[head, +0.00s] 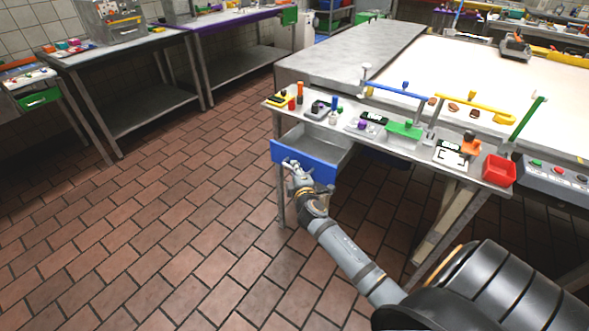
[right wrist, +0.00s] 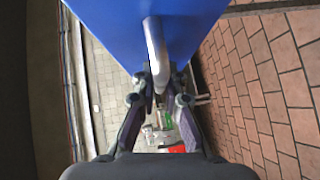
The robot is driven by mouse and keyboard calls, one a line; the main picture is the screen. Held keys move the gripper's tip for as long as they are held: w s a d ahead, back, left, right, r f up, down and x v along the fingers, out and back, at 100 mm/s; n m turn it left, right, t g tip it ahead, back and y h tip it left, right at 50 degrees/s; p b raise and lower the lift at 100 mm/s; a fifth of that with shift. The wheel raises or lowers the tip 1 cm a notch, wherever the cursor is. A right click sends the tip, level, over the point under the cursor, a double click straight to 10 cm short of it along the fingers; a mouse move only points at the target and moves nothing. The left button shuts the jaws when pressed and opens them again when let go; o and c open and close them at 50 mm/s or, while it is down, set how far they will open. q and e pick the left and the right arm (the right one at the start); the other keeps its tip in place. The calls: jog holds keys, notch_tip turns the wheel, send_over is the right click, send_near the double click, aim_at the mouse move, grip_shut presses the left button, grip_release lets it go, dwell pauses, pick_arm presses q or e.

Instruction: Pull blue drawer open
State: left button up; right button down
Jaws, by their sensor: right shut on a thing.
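The blue drawer (head: 304,161) is pulled out from under the narrow bench at the centre of the head view. Its grey inside shows behind the blue front and looks empty. My right gripper (head: 296,172) is at the drawer front, shut on the drawer's handle. In the right wrist view the blue front (right wrist: 145,35) fills the top. The grey bar handle (right wrist: 156,50) runs down to between the fingers of my right gripper (right wrist: 158,88). My left gripper is in neither view.
Bench legs stand near the drawer. The brick-coloured tiled floor (head: 160,220) to the left is clear. Another metal table (head: 118,50) stands at the far left.

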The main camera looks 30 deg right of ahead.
jog(key=shift+s+a, duration=0.1)
jog(key=shift+a, duration=0.05)
jog(key=c, duration=1.7)
grip_release()
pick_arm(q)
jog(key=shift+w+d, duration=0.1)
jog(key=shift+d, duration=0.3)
pick_arm(e)
jog(key=v, duration=1.2)
jog(key=shift+f, duration=0.1)
